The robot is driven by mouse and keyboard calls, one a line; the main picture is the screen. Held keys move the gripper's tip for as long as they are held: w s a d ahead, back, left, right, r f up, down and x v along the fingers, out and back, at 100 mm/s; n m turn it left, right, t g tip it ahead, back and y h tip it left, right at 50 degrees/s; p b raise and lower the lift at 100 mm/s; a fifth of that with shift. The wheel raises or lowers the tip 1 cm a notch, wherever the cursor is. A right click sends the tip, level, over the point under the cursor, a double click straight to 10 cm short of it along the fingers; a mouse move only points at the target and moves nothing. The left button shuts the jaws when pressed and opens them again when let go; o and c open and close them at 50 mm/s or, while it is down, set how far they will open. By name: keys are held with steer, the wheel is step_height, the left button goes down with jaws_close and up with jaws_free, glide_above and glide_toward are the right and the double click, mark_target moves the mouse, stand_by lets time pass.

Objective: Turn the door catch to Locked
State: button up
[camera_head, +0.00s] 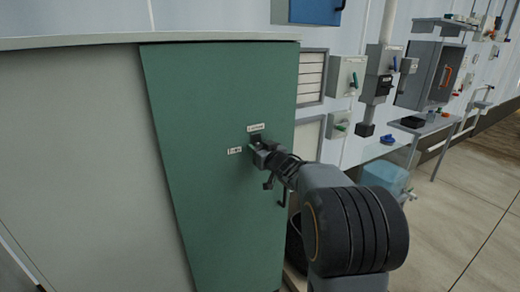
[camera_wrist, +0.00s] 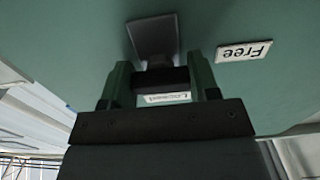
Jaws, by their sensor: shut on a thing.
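The green door (camera_head: 215,190) carries a small dark catch, mostly hidden by my gripper (camera_head: 258,149) in the head view. In the wrist view the catch (camera_wrist: 153,36) shows a grey flat part and a black part (camera_wrist: 162,78) between the green fingers. My gripper (camera_wrist: 160,76) is shut on that black part. A "Free" label (camera_wrist: 244,50) appears upside down to the right of the catch. A second label (camera_wrist: 168,97), partly hidden and hard to read, shows between the fingers. In the head view, one label (camera_head: 256,127) is above my gripper and another (camera_head: 234,150) to its left.
A dark handle (camera_head: 283,190) is on the door's right side, below my arm. Grey wall boxes (camera_head: 345,77), a shelf and a blue container (camera_head: 385,178) stand to the right. The floor at far right is clear.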

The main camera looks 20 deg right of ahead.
steer(key=shift+n, duration=0.3)
steer(key=n+b, duration=0.2)
steer(key=shift+f+n, duration=0.15)
steer(key=shift+n, duration=0.25)
steer(key=n+b, duration=0.3)
steer(key=n, duration=0.2)
steer(key=n+b, duration=0.3)
steer(key=n, duration=0.2)
steer(key=shift+n, duration=0.4)
steer(key=shift+n+b, duration=0.9)
steer(key=shift+n, duration=1.1)
steer(key=o, duration=0.9)
steer(key=shift+s, duration=0.1)
